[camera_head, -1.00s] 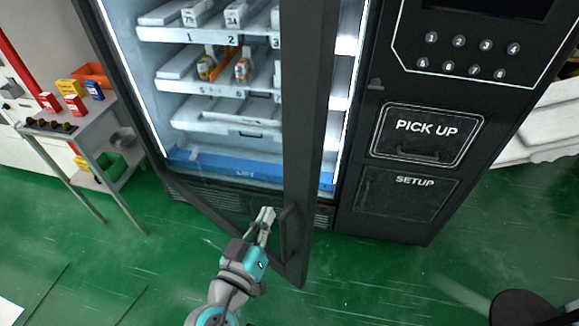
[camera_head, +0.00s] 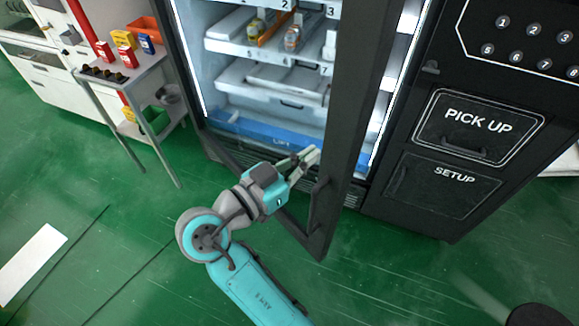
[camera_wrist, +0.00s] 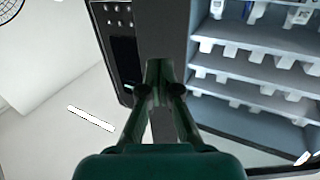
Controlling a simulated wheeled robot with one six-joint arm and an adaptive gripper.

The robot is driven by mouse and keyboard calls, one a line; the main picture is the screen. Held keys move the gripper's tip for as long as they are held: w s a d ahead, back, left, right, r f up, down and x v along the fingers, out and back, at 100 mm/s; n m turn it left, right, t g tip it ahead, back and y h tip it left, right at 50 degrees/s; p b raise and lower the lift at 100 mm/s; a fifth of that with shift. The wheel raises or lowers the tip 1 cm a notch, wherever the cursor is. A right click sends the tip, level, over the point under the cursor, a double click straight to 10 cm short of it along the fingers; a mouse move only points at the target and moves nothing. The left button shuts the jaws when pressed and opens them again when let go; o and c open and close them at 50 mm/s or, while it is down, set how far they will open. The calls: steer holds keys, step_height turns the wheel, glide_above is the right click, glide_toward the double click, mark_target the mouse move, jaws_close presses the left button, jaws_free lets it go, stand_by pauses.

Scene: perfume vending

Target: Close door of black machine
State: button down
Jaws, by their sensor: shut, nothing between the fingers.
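The black machine (camera_head: 450,180) stands at the right, with its PICK UP and SETUP panels facing me. Its door stands open, swung out toward me; its dark free-edge post (camera_head: 352,130) runs down in front of the lit shelves. A dark handle (camera_head: 318,205) sits low on that post. My gripper (camera_head: 314,154) is shut and empty, just left of the post and above the handle. In the wrist view, my gripper (camera_wrist: 162,68) points at the dark door post (camera_wrist: 160,28). I cannot tell whether the fingertips touch it.
Numbered shelves (camera_head: 265,50) inside the machine hold a few small items. A side table (camera_head: 125,75) with colored boxes stands at the left. A dark round object (camera_head: 535,315) shows at the bottom right. The green floor (camera_head: 110,260) in front is mostly clear.

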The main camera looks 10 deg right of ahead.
mark_target(340, 134)
steer(key=shift+x, duration=3.2)
